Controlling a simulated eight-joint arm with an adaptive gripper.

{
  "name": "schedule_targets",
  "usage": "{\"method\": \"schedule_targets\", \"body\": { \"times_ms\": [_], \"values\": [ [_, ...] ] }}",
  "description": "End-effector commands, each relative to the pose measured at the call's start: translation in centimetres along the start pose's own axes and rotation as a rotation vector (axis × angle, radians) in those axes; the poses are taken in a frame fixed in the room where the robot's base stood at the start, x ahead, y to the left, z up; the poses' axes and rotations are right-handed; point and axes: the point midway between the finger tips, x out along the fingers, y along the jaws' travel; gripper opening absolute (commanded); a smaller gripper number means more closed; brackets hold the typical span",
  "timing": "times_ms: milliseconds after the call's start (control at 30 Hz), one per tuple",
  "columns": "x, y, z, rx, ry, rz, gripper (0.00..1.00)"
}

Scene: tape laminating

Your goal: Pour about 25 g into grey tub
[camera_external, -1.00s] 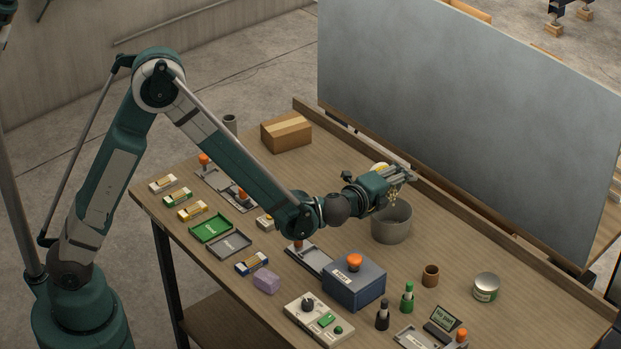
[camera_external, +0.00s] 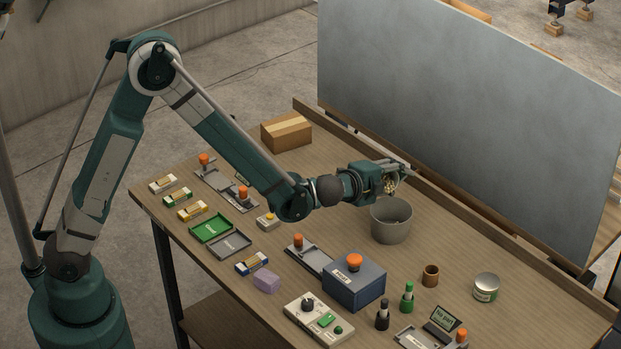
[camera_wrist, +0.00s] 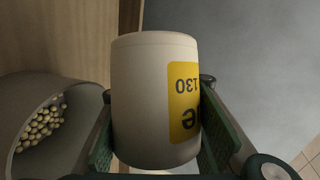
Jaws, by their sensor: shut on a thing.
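My gripper (camera_wrist: 160,125) is shut on a white jar (camera_wrist: 140,95) with a yellow label marked 130. The label reads upside down in the wrist view. In the external view my gripper (camera_external: 394,180) is above the rear rim of the grey tub (camera_external: 390,226), and most of the jar is hidden. Pale yellow pellets (camera_external: 390,188) show close under the fingers; I cannot tell whether they are in the jar's mouth or falling. In the wrist view, the grey tub (camera_wrist: 70,92) holds a small heap of pellets (camera_wrist: 42,125).
A blue-grey box with an orange knob (camera_external: 354,282) stands in front of the tub. A brown cup (camera_external: 430,275) and a tin (camera_external: 486,287) are to the right. A cardboard box (camera_external: 286,131) is at the back left. A large grey panel (camera_external: 470,100) rises behind the table.

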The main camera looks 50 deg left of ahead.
Motion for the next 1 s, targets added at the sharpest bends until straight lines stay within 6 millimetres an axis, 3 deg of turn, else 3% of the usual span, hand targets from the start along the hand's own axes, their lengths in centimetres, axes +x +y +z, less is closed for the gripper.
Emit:
{"method": "schedule_targets", "body": {
  "times_ms": [633,1000],
  "values": [
    [0.07,0.0,0.17,-0.009,0.002,0.003,0.08],
    [0.09,-0.47,0.59,-0.105,0.026,0.033,0.08]
  ]
}}
